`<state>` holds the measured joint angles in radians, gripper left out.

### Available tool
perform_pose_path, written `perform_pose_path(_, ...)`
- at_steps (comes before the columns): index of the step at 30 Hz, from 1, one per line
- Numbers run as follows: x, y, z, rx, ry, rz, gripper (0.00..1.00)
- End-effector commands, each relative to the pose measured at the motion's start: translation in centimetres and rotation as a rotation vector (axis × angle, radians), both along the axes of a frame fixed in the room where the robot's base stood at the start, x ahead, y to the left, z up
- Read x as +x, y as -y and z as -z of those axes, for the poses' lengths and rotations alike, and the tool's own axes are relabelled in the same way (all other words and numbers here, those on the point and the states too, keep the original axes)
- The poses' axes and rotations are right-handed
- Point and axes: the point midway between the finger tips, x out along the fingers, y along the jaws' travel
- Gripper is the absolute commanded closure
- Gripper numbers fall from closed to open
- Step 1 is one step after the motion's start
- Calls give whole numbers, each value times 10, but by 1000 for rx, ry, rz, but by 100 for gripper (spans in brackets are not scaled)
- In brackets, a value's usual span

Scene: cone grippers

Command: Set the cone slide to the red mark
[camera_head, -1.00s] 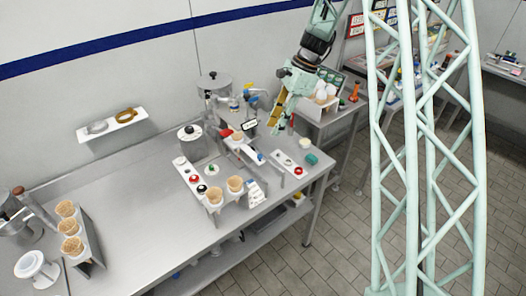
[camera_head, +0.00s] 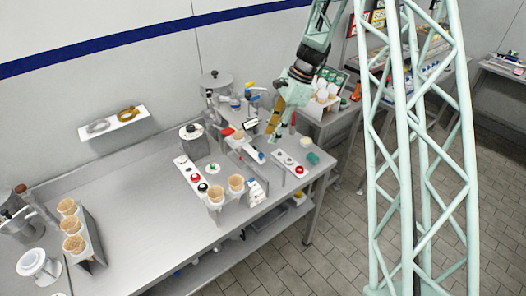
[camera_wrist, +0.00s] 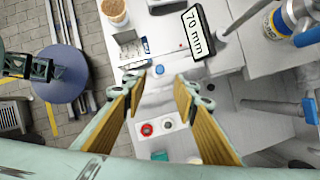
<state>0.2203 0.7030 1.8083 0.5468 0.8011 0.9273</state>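A cone measuring fixture (camera_head: 243,147) with a pale rail, a red end and a blue tip stands on the steel bench, right of centre in the head view. I take it for the cone slide; which part is the red mark I cannot tell. A "70 mm" sign (camera_wrist: 195,32) stands beside it in the wrist view. My gripper (camera_wrist: 163,80) is open and empty, its yellow-padded fingers apart. A blue tip (camera_wrist: 160,69) shows between the fingertips. In the head view my gripper (camera_head: 273,130) is just right of the fixture; contact is not visible.
A white panel (camera_head: 288,162) with a red button lies near the bench's right end, by a teal block (camera_head: 313,158). Cones (camera_head: 236,182) stand in a holder at the front. The bench's left middle is clear.

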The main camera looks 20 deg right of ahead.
Motion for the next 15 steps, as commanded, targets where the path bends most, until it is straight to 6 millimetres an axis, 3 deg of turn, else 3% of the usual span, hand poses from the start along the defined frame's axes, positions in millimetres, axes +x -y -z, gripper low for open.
perform_pose_path(15, -1, -26, 61, 0, -2, -1, 73)
